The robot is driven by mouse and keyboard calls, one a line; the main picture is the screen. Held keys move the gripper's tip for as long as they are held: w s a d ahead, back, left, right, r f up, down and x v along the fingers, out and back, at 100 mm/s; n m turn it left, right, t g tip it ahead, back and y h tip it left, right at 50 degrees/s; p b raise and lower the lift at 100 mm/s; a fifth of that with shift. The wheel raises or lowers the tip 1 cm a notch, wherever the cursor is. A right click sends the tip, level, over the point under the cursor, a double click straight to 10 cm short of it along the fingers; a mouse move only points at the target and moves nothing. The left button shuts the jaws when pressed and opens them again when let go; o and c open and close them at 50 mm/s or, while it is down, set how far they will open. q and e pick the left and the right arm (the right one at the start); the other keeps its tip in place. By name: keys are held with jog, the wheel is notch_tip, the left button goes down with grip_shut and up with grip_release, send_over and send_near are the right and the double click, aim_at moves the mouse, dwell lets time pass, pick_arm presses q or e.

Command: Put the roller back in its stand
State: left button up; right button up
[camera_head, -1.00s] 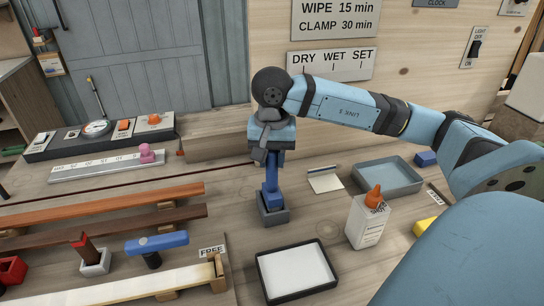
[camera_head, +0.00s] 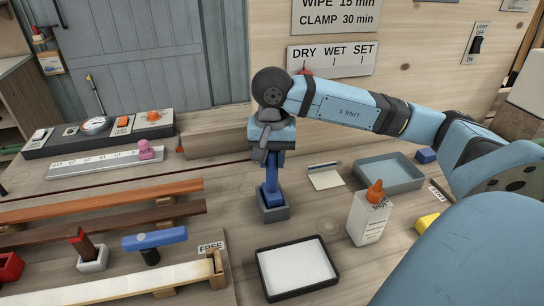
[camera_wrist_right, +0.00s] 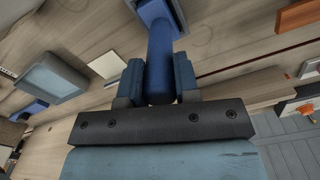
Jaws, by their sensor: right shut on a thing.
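The roller (camera_head: 271,186), with a blue handle, stands upright with its lower end inside a small grey stand (camera_head: 274,213) on the bench. My right gripper (camera_head: 271,160) is shut on the upper part of the handle, from above. In the right wrist view the blue handle (camera_wrist_right: 158,45) runs between the two fingers of my right gripper (camera_wrist_right: 158,80), down to the square stand (camera_wrist_right: 183,14). The roller's lower end is hidden by the stand walls, so I cannot tell whether it is fully seated. My left gripper is not in view.
A glue bottle (camera_head: 368,219) with an orange cap stands right of the stand. A black-rimmed white tray (camera_head: 262,279) lies in front. A grey-blue tray (camera_head: 416,180) is at back right. Wooden strips (camera_head: 100,198) and a blue-topped tool (camera_head: 155,239) lie left.

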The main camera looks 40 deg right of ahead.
jog(key=shift+f+b, duration=0.7)
jog(key=shift+f, duration=0.1)
jog(key=o, duration=1.6)
jog(key=shift+c, duration=0.2)
jog(key=shift+r, duration=0.15)
jog(key=shift+r+p, duration=1.1)
jog(key=shift+r, duration=0.55)
jog(key=shift+r+p, duration=0.95)
jog(key=shift+r, duration=0.65)
jog(key=shift+r+p, duration=0.65)
jog(key=shift+r, duration=0.5)
